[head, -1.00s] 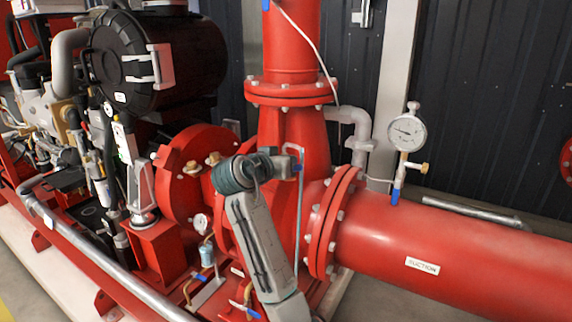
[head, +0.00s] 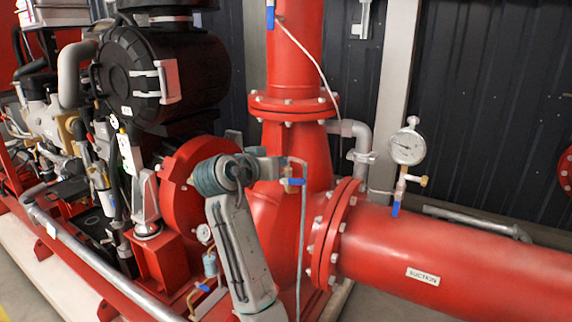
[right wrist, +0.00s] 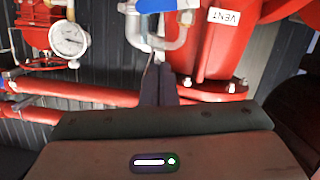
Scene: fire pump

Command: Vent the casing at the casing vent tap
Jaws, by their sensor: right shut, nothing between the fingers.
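The casing vent tap (head: 293,181) is a small brass-coloured valve with a blue lever, beside the red pump casing (head: 271,222) at the top of a thin grey drain pipe (head: 302,225). My right gripper (head: 281,166) is just left of and above it in the head view, shut and empty. In the right wrist view, its dark shut fingers (right wrist: 158,86) point towards the bent grey pipe (right wrist: 160,43). The tap's blue lever is only partly in that view at the top edge, near an inverted VENT label (right wrist: 225,16). Contact cannot be told. My left gripper is not in view.
The red suction pipe (head: 470,265) runs off right, with a pressure gauge (head: 407,147) and another blue-levered valve (head: 397,205) on it. A black engine housing (head: 160,75) and a red round housing (head: 185,185) crowd the left. The vertical red discharge pipe (head: 295,50) rises behind.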

